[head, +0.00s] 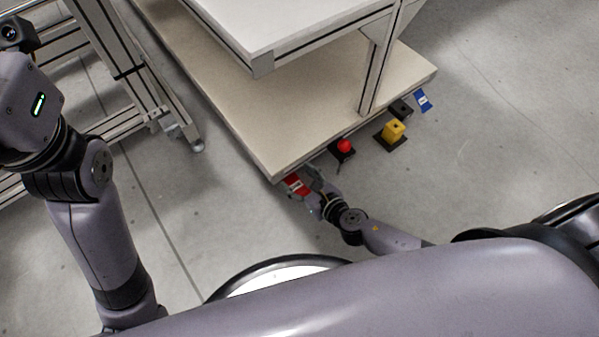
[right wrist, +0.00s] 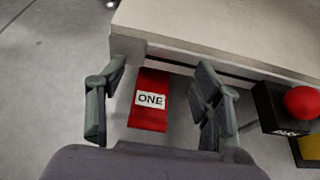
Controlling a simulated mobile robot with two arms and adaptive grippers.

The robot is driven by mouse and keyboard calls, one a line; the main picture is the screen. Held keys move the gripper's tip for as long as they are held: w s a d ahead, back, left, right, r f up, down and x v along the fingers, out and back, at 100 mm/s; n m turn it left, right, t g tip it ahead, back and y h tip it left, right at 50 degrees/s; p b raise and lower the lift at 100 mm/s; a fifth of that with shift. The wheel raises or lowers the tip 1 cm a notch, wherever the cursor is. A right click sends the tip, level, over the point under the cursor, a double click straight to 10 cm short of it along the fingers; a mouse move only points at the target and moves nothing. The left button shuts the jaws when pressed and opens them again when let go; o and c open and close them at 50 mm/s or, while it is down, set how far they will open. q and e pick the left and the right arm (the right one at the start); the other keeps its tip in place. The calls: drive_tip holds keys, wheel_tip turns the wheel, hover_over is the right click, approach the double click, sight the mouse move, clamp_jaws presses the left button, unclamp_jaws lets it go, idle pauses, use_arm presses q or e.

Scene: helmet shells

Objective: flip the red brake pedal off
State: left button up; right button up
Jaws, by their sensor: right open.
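The red brake pedal (head: 297,184) is a flat red plate with a white label, sticking out from under the front corner of the cart's low deck. In the right wrist view the red pedal (right wrist: 149,112) shows between my fingers, and its label seems to read "ONE". My right gripper (head: 314,190) is open and low beside the pedal, one finger on each side of it in the wrist view (right wrist: 162,85). I cannot tell whether a finger touches it. My left arm is raised at the left; its fingers are out of view.
Along the deck (head: 290,150) edge, right of the pedal, stand a red button on a black box (head: 343,148), a yellow block (head: 393,131), a black box (head: 401,109) and a blue pedal (head: 424,100). A metal frame (head: 120,70) stands left. The floor right is clear.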

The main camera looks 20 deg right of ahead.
drive_tip(key=shift+r, duration=1.75)
